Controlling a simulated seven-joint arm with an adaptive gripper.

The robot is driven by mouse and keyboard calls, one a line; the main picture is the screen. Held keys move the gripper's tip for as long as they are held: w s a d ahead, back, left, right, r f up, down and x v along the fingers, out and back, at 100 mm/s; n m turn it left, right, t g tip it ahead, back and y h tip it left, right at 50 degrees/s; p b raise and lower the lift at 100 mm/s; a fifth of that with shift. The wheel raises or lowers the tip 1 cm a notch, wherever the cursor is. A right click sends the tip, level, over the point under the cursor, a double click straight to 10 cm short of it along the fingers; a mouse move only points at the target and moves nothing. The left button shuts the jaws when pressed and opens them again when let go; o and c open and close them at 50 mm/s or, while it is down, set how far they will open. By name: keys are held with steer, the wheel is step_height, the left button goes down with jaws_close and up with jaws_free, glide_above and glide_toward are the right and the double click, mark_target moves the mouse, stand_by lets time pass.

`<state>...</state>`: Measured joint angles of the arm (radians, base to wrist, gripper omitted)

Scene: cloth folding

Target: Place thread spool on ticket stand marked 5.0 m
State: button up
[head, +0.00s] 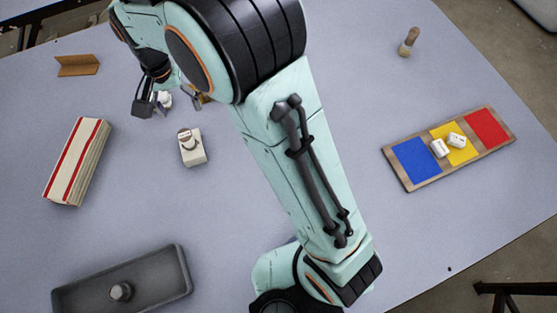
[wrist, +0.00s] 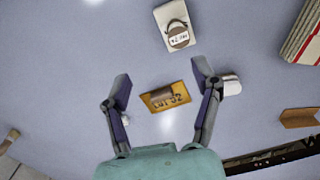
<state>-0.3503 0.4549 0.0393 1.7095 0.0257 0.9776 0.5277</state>
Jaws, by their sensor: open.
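My gripper (wrist: 163,84) is open, its fingers on either side of a tan card or stand (wrist: 165,97) with dark lettering I cannot read surely. A white rounded piece, possibly the thread spool (wrist: 232,85), is partly hidden behind the right finger in the wrist view. A small white bit (wrist: 125,118) shows by the left finger. A white block with a round brown, lettered tag (wrist: 178,36), possibly a ticket stand, lies beyond; its marking is too small to read. In the head view this block (head: 194,152) stands in front of my gripper (head: 150,103).
A red-striped cloth stack (head: 77,160) and a brown folded stand (head: 77,65) are at left. A grey tray (head: 70,298) with a knob is at lower left. A three-colour board (head: 413,160) holds two white pieces at right. A wooden-handled tool (head: 408,42) is at the back.

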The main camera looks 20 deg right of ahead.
steer(key=s+d+r+n, duration=0.1)
steer(key=s+d+r, duration=0.6)
steer(key=s+d, duration=0.4)
steer(key=s+d+f+n, duration=0.1)
steer(key=s+d+n, duration=0.1)
steer(key=s, duration=1.1)
steer(key=shift+f+y, duration=0.2)
steer(key=shift+y, duration=0.2)
